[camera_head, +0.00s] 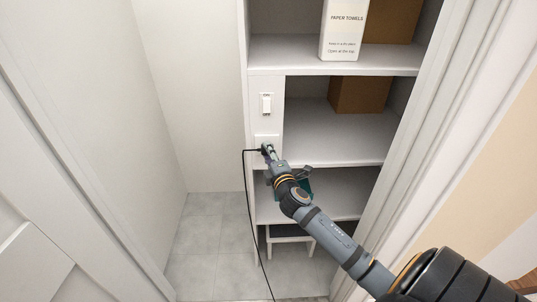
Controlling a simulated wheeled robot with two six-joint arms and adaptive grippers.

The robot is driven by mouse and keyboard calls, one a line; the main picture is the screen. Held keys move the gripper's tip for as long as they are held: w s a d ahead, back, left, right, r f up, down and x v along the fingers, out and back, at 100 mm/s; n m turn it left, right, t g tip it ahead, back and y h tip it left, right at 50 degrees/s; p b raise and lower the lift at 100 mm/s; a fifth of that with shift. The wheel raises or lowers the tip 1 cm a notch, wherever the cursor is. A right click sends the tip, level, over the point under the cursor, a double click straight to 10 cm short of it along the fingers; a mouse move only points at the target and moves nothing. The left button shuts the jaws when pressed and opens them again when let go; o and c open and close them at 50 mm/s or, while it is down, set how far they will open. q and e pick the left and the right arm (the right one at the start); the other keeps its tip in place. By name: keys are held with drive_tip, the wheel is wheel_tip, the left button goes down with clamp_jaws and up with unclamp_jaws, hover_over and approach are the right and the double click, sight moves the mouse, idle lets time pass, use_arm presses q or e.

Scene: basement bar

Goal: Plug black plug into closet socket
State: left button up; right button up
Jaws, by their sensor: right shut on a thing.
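The black plug (264,149) is at the tip of my right gripper (269,154), with its black cord (249,215) hanging down to the floor. My right gripper is shut on the plug. The closet socket (266,139) is a white plate on the front panel of the shelf unit, below a light switch (266,104). The plug and gripper are right at the socket's lower part and cover some of it. I cannot tell whether the plug is inserted in it. My left gripper is not in view.
White shelves (330,137) stand to the right of the panel, holding brown boxes (358,95) and a paper towels package (342,28). A small stool (290,238) stands underneath. White door frames (415,145) narrow the opening. The tiled floor (205,240) at left is clear.

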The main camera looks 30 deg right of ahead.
drive_tip(key=shift+w+d, duration=0.25)
drive_tip(key=shift+w, duration=0.2)
idle(0.5)
drive_tip(key=o, duration=1.2)
drive_tip(key=v, duration=1.2)
